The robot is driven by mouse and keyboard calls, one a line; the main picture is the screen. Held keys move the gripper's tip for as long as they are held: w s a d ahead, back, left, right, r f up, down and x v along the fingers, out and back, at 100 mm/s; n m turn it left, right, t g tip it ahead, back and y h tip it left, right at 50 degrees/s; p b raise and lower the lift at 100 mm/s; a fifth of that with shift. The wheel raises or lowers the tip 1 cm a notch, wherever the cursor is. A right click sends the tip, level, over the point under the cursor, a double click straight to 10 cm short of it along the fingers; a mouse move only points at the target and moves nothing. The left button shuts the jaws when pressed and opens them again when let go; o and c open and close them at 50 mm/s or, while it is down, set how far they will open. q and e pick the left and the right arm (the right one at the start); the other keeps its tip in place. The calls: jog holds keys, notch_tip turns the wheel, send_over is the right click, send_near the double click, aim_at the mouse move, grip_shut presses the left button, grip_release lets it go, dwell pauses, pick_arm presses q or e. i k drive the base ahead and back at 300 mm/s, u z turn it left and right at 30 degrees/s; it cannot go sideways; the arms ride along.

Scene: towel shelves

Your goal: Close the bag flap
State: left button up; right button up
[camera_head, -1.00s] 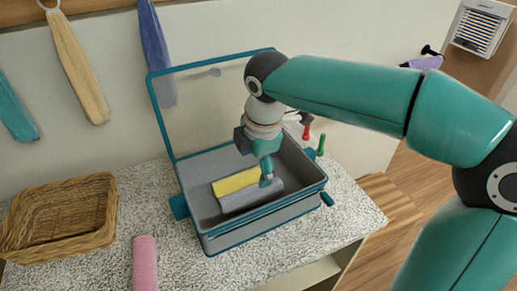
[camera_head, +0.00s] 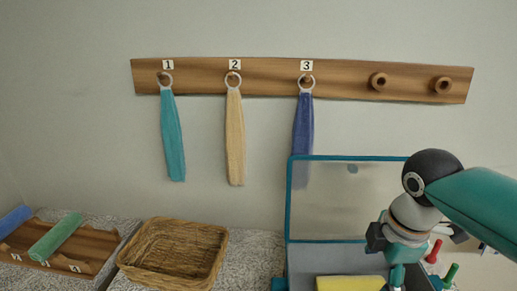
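The bag (camera_head: 287,270) is a grey box with teal edging at the bottom right, partly cut off by the lower edge. Its flap (camera_head: 325,205) is a see-through panel with a teal frame, standing upright and open at the back. A yellow rolled item (camera_head: 350,283) lies inside the bag. My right gripper (camera_head: 397,280) comes in from the right and points down over the bag's inside, in front of the flap. Its fingertips are at the lower edge, so whether it is open or holds something is unclear. My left gripper is out of view.
A wicker basket (camera_head: 175,251) stands left of the bag. A wooden tray (camera_head: 88,262) with a green roll (camera_head: 56,237) and a blue roll (camera_head: 14,219) is at far left. Towels hang from a numbered wooden rack (camera_head: 270,78). Red and green pegs are right of the gripper.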

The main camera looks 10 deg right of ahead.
aim_at(351, 168)
jog(key=k, duration=1)
